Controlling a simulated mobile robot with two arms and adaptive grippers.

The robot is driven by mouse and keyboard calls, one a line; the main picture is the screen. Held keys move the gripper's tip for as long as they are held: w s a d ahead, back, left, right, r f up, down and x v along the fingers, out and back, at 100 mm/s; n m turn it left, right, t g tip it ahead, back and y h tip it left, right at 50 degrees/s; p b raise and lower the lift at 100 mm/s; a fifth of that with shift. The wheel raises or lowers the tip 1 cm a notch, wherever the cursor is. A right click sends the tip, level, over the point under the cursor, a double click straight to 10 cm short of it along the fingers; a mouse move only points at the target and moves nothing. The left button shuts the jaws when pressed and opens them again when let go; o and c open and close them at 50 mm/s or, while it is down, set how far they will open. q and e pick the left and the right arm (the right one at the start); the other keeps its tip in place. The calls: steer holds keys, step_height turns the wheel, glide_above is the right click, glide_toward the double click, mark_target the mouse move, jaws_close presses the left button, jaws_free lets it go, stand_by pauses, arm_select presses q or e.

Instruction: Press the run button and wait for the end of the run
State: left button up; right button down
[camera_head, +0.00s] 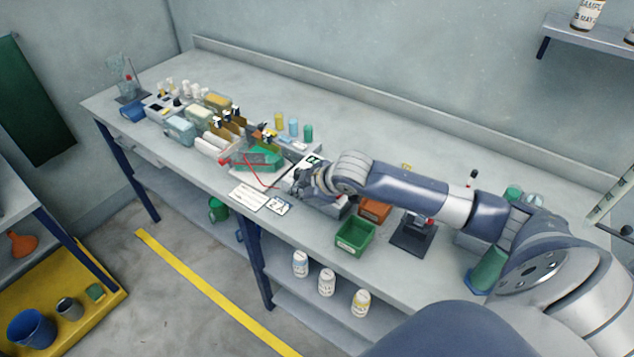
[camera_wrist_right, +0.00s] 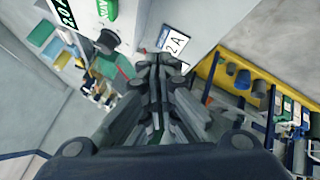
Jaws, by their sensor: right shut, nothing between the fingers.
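The power unit is a pale box on the bench with a dark display, mostly hidden behind my right gripper in the head view; its display (camera_head: 312,162) shows there. In the right wrist view its display (camera_wrist_right: 62,12) has light digits, with a black knob (camera_wrist_right: 107,41) and a green button-like patch (camera_wrist_right: 107,9) with lettering beside it. My right gripper (camera_head: 303,183) is shut and empty at the unit's front. In the wrist view its fingertips (camera_wrist_right: 157,62) are right of the knob; I cannot tell whether they touch anything. My left gripper is not in view.
A card marked 2 A (camera_head: 277,205) lies at the bench's front edge. A red lead (camera_head: 258,178) runs by a green tank (camera_head: 262,158) left of the unit. A green bin (camera_head: 355,236) and a dark stand (camera_head: 413,232) are to the right.

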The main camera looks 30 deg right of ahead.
steer(key=w+d+r+t, duration=0.1)
steer(key=w+d+r, duration=0.2)
steer(key=d+r, duration=0.4)
steer(key=shift+w+r+h, duration=0.35)
steer(key=shift+r+h, duration=0.05)
steer(key=shift+r, duration=0.15)
steer(key=shift+d+f, duration=0.1)
steer(key=shift+f, duration=0.05)
step_height(320, 180, down, 7)
steer(key=b, duration=0.8)
steer(key=shift+f, duration=0.75)
steer(key=shift+f, duration=0.1)
